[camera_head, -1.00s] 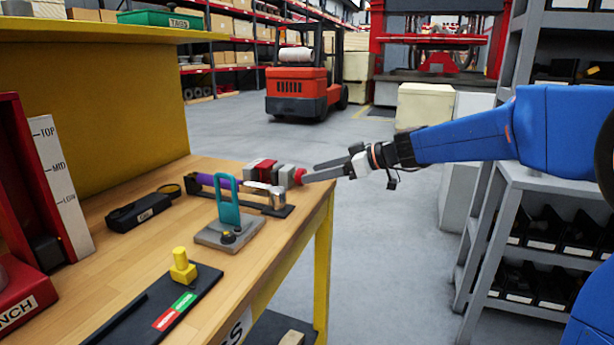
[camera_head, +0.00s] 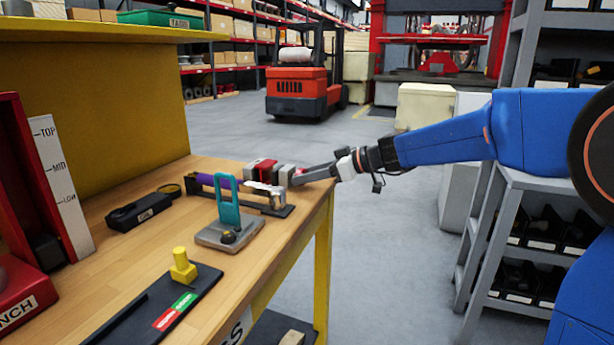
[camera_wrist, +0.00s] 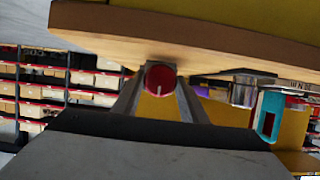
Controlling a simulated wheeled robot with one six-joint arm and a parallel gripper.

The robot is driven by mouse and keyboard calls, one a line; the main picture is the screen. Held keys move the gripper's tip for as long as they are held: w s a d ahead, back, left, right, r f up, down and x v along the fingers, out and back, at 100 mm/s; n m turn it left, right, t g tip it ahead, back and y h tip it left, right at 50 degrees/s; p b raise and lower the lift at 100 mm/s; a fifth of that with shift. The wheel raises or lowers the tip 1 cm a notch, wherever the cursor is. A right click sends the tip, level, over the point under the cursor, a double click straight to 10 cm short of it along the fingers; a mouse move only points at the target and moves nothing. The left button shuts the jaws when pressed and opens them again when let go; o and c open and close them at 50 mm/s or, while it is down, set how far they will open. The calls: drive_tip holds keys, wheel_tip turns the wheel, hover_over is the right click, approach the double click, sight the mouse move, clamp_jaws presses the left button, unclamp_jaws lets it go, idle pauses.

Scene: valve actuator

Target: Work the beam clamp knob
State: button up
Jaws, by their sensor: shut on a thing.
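The beam clamp knob is a small red round knob (camera_wrist: 161,79) with a pale line on its face, between my two fingertips in the wrist view. In the head view it is mostly hidden behind my gripper (camera_head: 312,176), which reaches in from the right at the table's far right edge. My gripper is shut on the knob. The clamp has a red and grey block body (camera_head: 263,170) beside a purple bar (camera_head: 216,181), on a dark base with a silvery cylinder (camera_head: 278,197).
A teal upright handle (camera_head: 229,200) on a grey plate stands close in front of the clamp. A yellow knob (camera_head: 182,266) on a black slide plate is nearer on the wooden table (camera_head: 110,225). A grey shelf rack (camera_head: 510,230) stands at right, below my arm.

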drive_tip(key=m+g, duration=0.2)
drive_tip(key=m, duration=0.1)
drive_tip(key=shift+w+y, duration=0.2)
drive_tip(key=shift+y, duration=0.2)
drive_tip(key=o, duration=1)
drive_tip(key=shift+o, duration=0.2)
drive_tip(key=shift+d, duration=0.15)
drive_tip(key=v, duration=1.7)
drive_tip(key=shift+d, duration=0.1)
